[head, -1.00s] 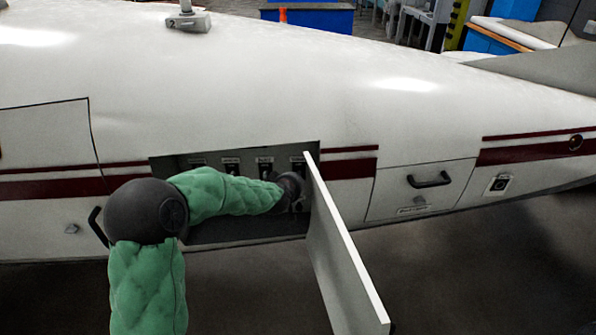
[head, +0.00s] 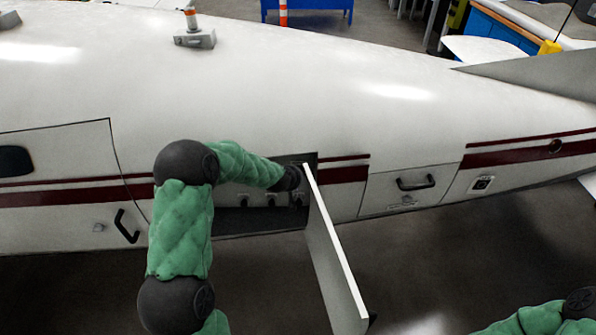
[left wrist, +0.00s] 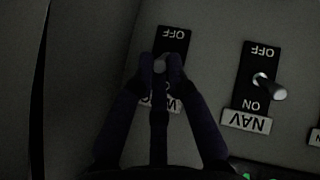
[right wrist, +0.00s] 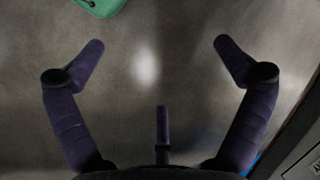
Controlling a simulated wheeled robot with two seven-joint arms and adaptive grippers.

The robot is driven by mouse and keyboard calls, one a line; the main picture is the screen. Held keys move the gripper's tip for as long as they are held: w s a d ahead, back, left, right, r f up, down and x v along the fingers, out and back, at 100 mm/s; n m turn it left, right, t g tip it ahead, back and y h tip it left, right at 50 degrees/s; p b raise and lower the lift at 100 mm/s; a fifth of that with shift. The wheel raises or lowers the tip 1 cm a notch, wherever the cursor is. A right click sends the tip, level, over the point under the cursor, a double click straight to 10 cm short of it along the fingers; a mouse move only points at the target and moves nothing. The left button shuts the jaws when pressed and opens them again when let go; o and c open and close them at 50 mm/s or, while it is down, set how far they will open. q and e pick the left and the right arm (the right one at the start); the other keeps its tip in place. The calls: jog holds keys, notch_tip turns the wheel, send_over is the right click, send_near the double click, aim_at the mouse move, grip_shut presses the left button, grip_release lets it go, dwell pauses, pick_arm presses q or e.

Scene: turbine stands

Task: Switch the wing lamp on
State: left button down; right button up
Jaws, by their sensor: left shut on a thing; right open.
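The switch panel (head: 228,222) sits in an open recess in the white fuselage. My left gripper (head: 292,180) reaches into the recess, beside the open hatch door. In the left wrist view, upside down, my left gripper (left wrist: 160,65) is shut on the lever (left wrist: 160,62) of a switch whose plate (left wrist: 174,40) shows OFF. Its name label (left wrist: 174,105) is mostly hidden by the fingers; a W shows. Beside it is the NAV switch (left wrist: 252,75), its lever tilted toward ON. My right gripper (right wrist: 156,44) is open and empty above the floor.
The hatch door (head: 330,245) sticks out just right of my left gripper. A closed hatch with a black handle (head: 416,183) is further right. The floor (head: 450,260) in front is clear.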

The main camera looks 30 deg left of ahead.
pick_arm(q)
jog(key=shift+s+f+g+p, duration=0.1)
jog(key=shift+g+p, duration=0.2)
jog(key=shift+p, duration=0.65)
jog(key=c, duration=1.3)
grip_release()
jog(key=shift+a, duration=0.1)
jog(key=v, duration=1.2)
